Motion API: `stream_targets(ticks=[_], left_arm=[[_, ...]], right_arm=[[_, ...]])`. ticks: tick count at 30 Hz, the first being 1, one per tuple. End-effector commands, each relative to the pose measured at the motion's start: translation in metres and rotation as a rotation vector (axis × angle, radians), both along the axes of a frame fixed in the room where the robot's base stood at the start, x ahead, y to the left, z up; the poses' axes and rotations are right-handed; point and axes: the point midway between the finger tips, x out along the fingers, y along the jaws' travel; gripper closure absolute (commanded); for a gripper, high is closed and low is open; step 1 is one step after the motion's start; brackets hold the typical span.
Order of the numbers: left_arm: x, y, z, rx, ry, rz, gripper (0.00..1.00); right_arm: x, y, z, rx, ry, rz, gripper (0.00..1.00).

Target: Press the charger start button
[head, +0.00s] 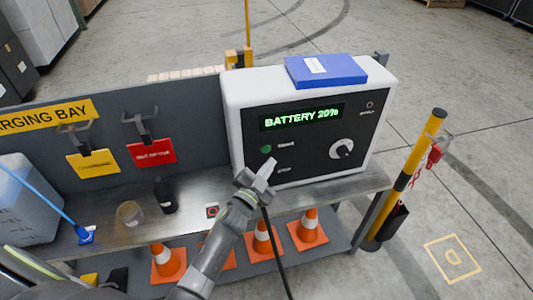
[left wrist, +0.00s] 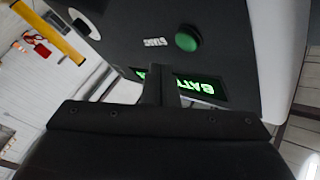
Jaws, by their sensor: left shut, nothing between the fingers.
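The white charger (head: 235,110) stands on the metal bench with a dark front panel; its display (head: 302,117) reads BATTERY 20%. The round green start button (head: 266,149) is at the panel's left, beside its label. My left gripper (head: 267,168) is shut and empty in front of the panel, just below the green button in the head view. Its fingers hide the spot left of the STOP label. In the left wrist view the shut fingers (left wrist: 160,85) point at the panel, and the green button (left wrist: 187,39) shows apart from the tips. My right gripper is not in view.
A blue book-like object (head: 325,71) lies on the charger. A dark bottle (head: 165,196) and a small jar (head: 130,213) stand on the bench. Orange cones (head: 308,230) stand on the shelf below. A yellow-black post (head: 408,178) rises at the right.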

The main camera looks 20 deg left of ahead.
Motion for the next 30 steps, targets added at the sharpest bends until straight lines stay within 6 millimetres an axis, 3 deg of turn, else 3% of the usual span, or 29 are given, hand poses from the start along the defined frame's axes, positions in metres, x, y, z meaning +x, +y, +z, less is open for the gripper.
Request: stream_targets(ticks=[9, 30], left_arm=[[0.017, 0.012, 0.001, 0.001, -0.001, 0.0, 1.0], [0.017, 0.012, 0.0, -0.001, 0.0, 0.0, 1.0]], right_arm=[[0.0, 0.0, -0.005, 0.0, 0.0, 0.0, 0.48], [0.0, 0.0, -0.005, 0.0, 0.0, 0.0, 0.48]])
